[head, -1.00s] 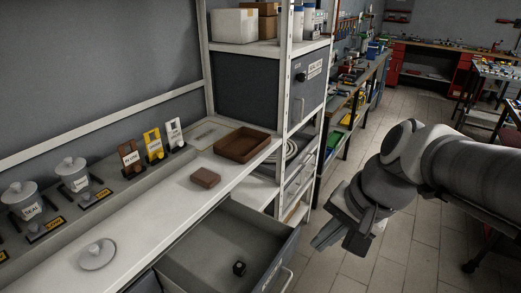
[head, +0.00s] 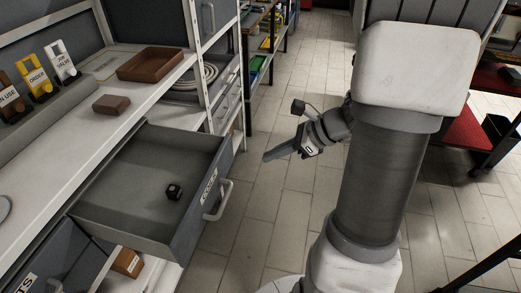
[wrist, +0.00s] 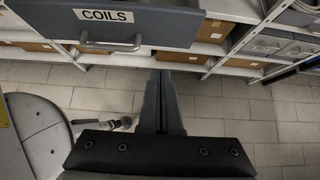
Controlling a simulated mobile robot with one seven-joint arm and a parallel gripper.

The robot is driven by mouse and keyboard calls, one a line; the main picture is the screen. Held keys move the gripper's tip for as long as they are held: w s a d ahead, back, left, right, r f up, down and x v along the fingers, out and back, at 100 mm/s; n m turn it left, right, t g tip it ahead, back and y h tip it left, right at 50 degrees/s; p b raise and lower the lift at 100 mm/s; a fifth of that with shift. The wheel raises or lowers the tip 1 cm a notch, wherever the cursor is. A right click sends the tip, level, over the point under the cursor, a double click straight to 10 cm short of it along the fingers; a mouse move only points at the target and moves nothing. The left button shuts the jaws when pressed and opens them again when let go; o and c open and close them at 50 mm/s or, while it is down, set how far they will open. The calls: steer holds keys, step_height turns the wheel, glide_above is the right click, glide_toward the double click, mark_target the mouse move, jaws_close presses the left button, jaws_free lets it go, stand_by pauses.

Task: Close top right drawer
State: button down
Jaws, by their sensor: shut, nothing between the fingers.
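The open grey drawer (head: 150,175) juts out from under the counter in the head view, with a small black cube (head: 173,191) lying inside it. Its front carries a label and a pale bar handle (head: 219,201). In the wrist view the drawer front (wrist: 190,22) reads "COILS", with the handle (wrist: 112,46) below the label. My gripper (head: 268,157) is shut and empty, to the right of the drawer front and apart from it. In the wrist view its closed fingers (wrist: 161,78) point toward the drawer's lower edge, right of the handle.
The counter (head: 128,85) holds a brown tray (head: 150,64), a brown block (head: 111,104) and labelled tags. A lower compartment with a brown box (head: 126,262) shows under the drawer. Tiled floor (head: 260,220) is clear in front of the drawer.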

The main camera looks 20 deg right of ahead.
mark_target(225, 167)
steer(key=x, duration=0.3)
steer(key=r+b+x, duration=0.1)
steer(key=x, duration=0.2)
steer(key=a+b+x, duration=0.1)
steer(key=x, duration=0.3)
steer(key=shift+w+a+r, duration=0.15)
steer(key=shift+w, duration=0.25)
steer(key=shift+w+a, duration=0.3)
steer(key=shift+a, duration=0.1)
steer(key=w+a, duration=0.5)
steer(key=a, duration=0.1)
steer(key=w+a+p, duration=0.1)
steer(key=w+a, duration=0.4)
steer(key=a, duration=0.2)
steer(key=w+a, duration=0.5)
steer(key=a, duration=0.2)
steer(key=shift+w+p, duration=0.25)
steer(key=shift+p, duration=0.1)
steer(key=shift+w+r, duration=0.1)
steer(key=shift+a+r, duration=0.1)
steer(key=shift+a, duration=0.1)
steer(key=shift+d, duration=0.15)
